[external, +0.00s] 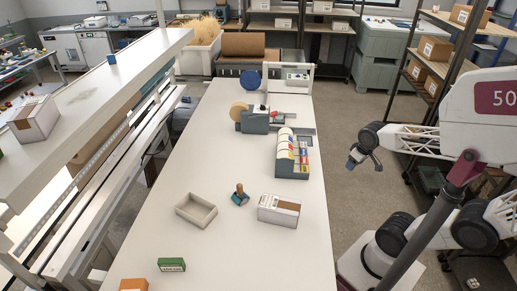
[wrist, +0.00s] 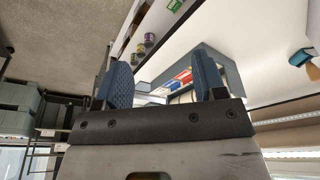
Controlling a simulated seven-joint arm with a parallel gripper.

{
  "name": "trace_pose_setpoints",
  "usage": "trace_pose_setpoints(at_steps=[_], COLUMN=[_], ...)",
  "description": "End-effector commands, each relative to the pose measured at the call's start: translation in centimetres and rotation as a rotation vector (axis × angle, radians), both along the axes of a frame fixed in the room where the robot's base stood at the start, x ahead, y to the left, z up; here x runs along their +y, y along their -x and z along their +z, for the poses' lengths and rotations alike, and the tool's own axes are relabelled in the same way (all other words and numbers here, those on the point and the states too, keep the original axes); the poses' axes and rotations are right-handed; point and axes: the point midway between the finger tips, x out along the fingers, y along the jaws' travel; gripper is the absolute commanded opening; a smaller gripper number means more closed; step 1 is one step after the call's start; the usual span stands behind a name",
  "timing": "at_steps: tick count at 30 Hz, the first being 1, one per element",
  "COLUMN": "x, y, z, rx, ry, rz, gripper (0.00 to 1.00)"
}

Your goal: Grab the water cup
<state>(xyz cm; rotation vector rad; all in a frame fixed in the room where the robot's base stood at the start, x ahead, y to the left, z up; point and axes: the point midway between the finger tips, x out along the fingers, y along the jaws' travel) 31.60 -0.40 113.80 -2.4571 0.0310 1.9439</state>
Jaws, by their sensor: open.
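I cannot make out a water cup on the white table (external: 225,130) in the external view. My gripper (external: 366,158) hangs over the floor to the right of the table, apart from everything. In the wrist view, its two blue fingers (wrist: 162,62) are spread wide with nothing held between them. A few small round containers (wrist: 145,42) show at the upper left of the wrist view; they are too small to tell whether one is a cup.
A label dispenser (external: 292,158), a tape machine (external: 258,121), a white carton (external: 279,210), an open tray (external: 196,210), a wooden-handled stamp (external: 240,195), a green box (external: 171,264) and an orange box (external: 134,285) are on the table. The table's left middle is clear.

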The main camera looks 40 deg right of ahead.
Motion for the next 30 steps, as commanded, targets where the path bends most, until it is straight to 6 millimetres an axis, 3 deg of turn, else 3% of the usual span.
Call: trace_pose_setpoints(at_steps=[2, 11, 17, 23, 30], x=[0.0, 0.0, -0.5, -1.8, -4.1], y=[0.0, -0.1, -2.0, -7.0, -15.9], z=[0.0, 0.0, 0.4, 1.3, 2.3], rx=[0.000, -0.002, -0.025, -0.087, -0.174], ry=[0.000, 0.002, 0.035, 0.131, 0.327], rz=[0.000, 0.004, 0.071, 0.258, 0.590], gripper=[0.76, 0.76, 0.76, 0.76, 0.76])
